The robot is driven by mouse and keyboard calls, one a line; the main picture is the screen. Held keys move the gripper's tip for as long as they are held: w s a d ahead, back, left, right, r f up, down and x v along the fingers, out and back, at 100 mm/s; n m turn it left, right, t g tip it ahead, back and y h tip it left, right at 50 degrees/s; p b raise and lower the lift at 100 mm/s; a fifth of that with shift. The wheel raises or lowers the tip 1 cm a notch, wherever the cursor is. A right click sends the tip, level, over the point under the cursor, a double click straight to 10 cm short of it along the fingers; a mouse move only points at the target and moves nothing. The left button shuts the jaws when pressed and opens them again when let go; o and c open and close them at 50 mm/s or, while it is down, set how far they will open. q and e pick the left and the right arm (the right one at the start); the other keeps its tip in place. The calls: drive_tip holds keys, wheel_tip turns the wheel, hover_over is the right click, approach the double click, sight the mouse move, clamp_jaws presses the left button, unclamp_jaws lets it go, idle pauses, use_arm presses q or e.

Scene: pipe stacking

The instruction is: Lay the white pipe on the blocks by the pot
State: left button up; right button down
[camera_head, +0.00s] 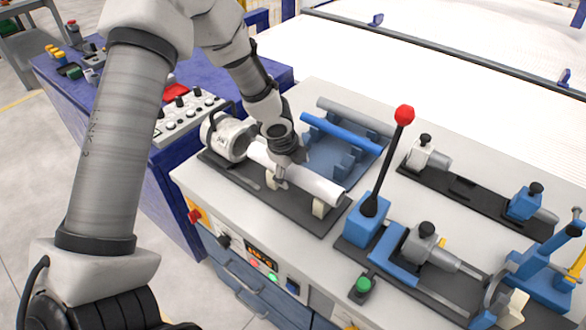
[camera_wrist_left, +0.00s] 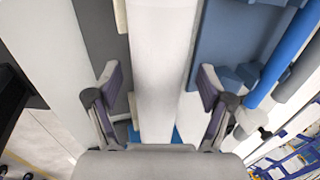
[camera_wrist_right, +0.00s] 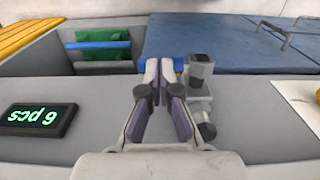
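The white pipe (camera_head: 318,187) lies lengthwise beside the round white pot (camera_head: 226,138), above a dark base plate (camera_head: 290,213). Its near end appears to rest on a cream block (camera_head: 321,207); the other support is mostly hidden by my gripper. My left gripper (camera_head: 282,172) is over the middle of the pipe. In the left wrist view, the fingers of the left gripper (camera_wrist_left: 161,80) are spread on both sides of the pipe (camera_wrist_left: 162,50), with gaps visible. My right gripper (camera_wrist_right: 159,68) shows only in its own wrist view, with fingers together and nothing between them.
A blue rack (camera_head: 322,152) behind the pipe holds a blue pipe (camera_head: 342,132), with a grey pipe (camera_head: 355,116) beyond it. A lever with a red knob (camera_head: 404,115) stands to the right. Clamp fixtures (camera_head: 428,247) crowd the right side of the bench.

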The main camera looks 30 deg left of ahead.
use_arm(q)
drive_tip(key=shift+a, duration=0.1)
drive_tip(key=v, duration=1.2)
